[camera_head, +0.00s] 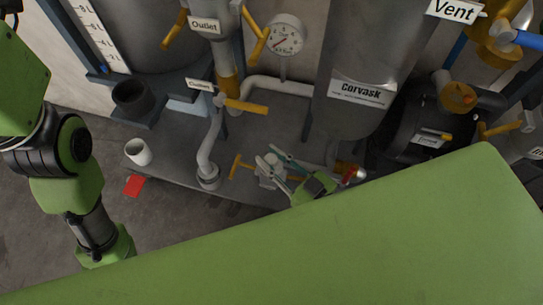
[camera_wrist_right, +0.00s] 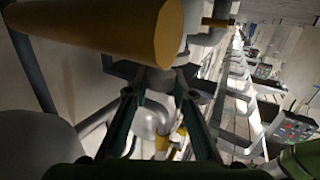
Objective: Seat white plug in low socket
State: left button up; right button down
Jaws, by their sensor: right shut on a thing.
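My right gripper (camera_head: 268,160) is low beside the plinth's front edge, its two thin fingers reaching up and left. A pale, whitish piece (camera_head: 269,178) sits between the fingers and looks like the white plug; its ends are partly hidden. In the right wrist view the fingers (camera_wrist_right: 158,95) close in on a grey-white part, with a rounded pale body (camera_wrist_right: 150,122) behind them. A grey collar (camera_head: 208,180) with a white bent pipe entering it stands low to the left; I cannot tell whether it is the low socket. My left gripper is out of view.
A yellow T-handle (camera_head: 238,167) stands close left of the fingers; a large yellow bar (camera_wrist_right: 105,30) crosses the wrist view. Tanks and a gauge (camera_head: 284,37) stand behind.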

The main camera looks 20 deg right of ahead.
jog(key=shift+f, duration=0.4)
jog(key=c, duration=1.7)
grip_release()
jog(key=shift+f, duration=0.1)
jog(key=shift+f, duration=0.1)
